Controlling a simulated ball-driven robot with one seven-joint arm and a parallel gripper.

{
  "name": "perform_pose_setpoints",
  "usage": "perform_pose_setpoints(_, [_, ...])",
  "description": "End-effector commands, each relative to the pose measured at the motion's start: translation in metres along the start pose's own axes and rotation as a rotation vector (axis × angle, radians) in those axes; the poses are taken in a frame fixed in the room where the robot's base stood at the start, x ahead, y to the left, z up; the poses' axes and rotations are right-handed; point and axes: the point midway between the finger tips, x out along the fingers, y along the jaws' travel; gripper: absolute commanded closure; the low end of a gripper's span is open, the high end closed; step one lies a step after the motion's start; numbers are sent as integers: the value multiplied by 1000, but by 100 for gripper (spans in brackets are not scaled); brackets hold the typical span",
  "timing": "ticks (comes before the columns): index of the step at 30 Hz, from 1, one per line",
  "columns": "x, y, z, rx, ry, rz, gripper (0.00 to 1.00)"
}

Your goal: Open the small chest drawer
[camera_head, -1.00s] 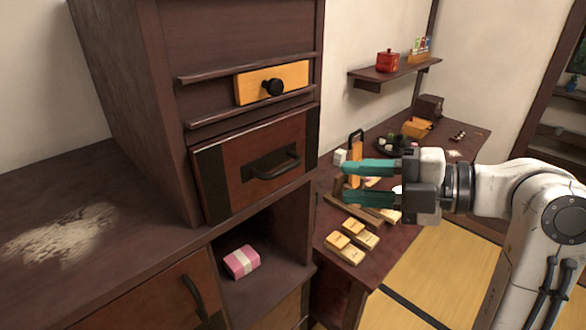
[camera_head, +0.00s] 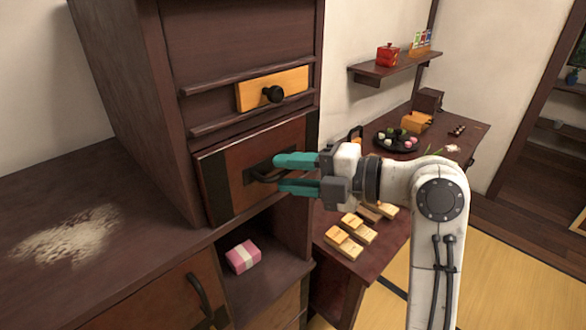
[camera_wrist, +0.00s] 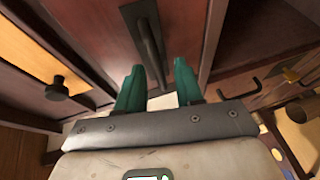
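The small chest drawer (camera_head: 224,182) has a reddish-brown front with dark side bands. It sits in the tall dark cabinet, below a light wooden drawer (camera_head: 291,86) with a round black knob. Its dark bar handle (camera_wrist: 147,38) shows in the wrist view, reaching down toward the space between my fingers. My gripper (camera_head: 280,173) is open, its two teal fingers at the right part of the handle in the head view. The fingers partly cover the handle there. Contact with the handle cannot be told. I see no clear gap showing the drawer pulled out.
An open niche below holds a pink and white box (camera_head: 243,257). A lower drawer with a curved handle (camera_head: 199,297) is at bottom left. A low table (camera_head: 345,262) with wooden blocks and a dark plate (camera_head: 398,146) stands right, under a wall shelf (camera_head: 393,73). Tatami floor lies clear at right.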

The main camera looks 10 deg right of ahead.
Motion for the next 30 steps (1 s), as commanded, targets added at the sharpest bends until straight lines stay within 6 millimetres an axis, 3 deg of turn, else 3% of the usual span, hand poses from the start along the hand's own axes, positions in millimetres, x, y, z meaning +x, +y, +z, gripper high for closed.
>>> perform_pose_setpoints(7, [1, 0, 0, 1, 0, -1, 64])
perform_pose_setpoints(18, [0, 0, 0, 1, 0, -1, 99])
perform_pose_setpoints(30, [0, -1, 0, 2, 0, -2, 100])
